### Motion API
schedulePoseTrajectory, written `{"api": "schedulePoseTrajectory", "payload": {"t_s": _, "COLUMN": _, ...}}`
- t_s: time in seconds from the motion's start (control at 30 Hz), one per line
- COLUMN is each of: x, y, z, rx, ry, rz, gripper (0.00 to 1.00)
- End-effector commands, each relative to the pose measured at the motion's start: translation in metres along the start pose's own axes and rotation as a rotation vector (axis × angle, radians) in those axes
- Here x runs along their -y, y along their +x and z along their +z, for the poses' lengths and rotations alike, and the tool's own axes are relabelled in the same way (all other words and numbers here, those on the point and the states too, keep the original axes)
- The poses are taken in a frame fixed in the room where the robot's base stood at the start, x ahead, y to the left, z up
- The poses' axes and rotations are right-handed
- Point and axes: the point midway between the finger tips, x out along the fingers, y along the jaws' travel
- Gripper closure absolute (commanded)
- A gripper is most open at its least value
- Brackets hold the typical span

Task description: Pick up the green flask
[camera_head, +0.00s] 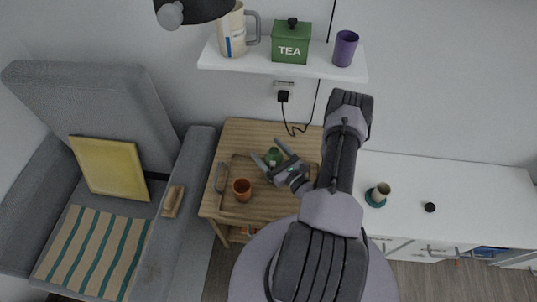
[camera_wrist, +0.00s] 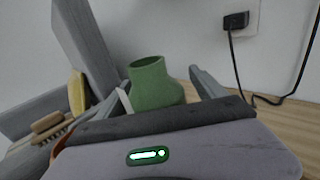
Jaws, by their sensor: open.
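The green flask (camera_wrist: 155,84) stands upright in the wrist view, just beyond my gripper's body, with its open round mouth at the top. My gripper (camera_wrist: 160,90) is open, with one finger to the left of the flask and one to the right. The flask's lower part is hidden behind the gripper body. In the head view the flask (camera_head: 273,155) is a small green shape on the wooden table (camera_head: 240,135), between the fingertips of my gripper (camera_head: 270,156). I cannot tell whether either finger touches it.
A brown cup (camera_head: 242,189) stands left of the gripper on the same table. A grey armchair (camera_head: 185,215) is close on the left. The wall shelf (camera_head: 275,67) above holds a pitcher, a green tea box (camera_head: 291,45) and a purple cup (camera_head: 345,48). A black cable hangs behind the table.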

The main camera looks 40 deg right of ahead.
Motion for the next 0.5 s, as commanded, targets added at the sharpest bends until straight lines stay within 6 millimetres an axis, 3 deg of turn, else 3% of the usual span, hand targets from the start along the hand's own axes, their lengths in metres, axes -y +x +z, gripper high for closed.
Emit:
{"api": "schedulePoseTrajectory", "payload": {"t_s": 0.17, "x": -0.0001, "y": -0.0002, "z": -0.0002, "rx": 0.000, "ry": 0.000, "rz": -0.001, "gripper": 0.22}}
{"api": "schedulePoseTrajectory", "payload": {"t_s": 0.5, "x": -0.0001, "y": -0.0001, "z": -0.0001, "rx": 0.000, "ry": 0.001, "rz": 0.000, "gripper": 0.89}}
